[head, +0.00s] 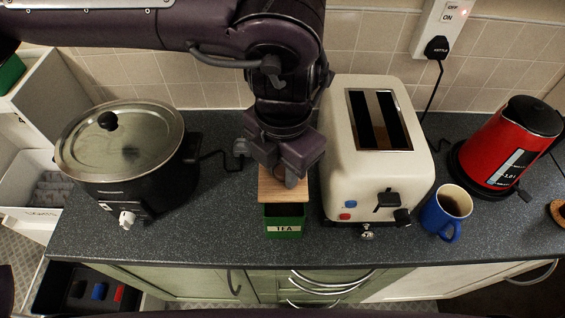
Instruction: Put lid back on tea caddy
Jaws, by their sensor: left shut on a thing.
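A green tea caddy (285,231) with a "TEA" label stands near the counter's front edge, left of the toaster. Its dark opening shows at the front of its top. A square light-wood lid (269,190) is over the back part of the caddy, under my left gripper. My left gripper (289,178) points down and is shut on the lid, by its middle. The lid hides the back of the caddy's rim, and I cannot tell whether the two touch. My right gripper is not in view.
A cream toaster (346,120) stands close on the right, with a blue mug (434,217) and a red kettle (495,150) beyond. A slow cooker (150,185) is on the left. The grey counter (228,225) is clear between cooker and caddy.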

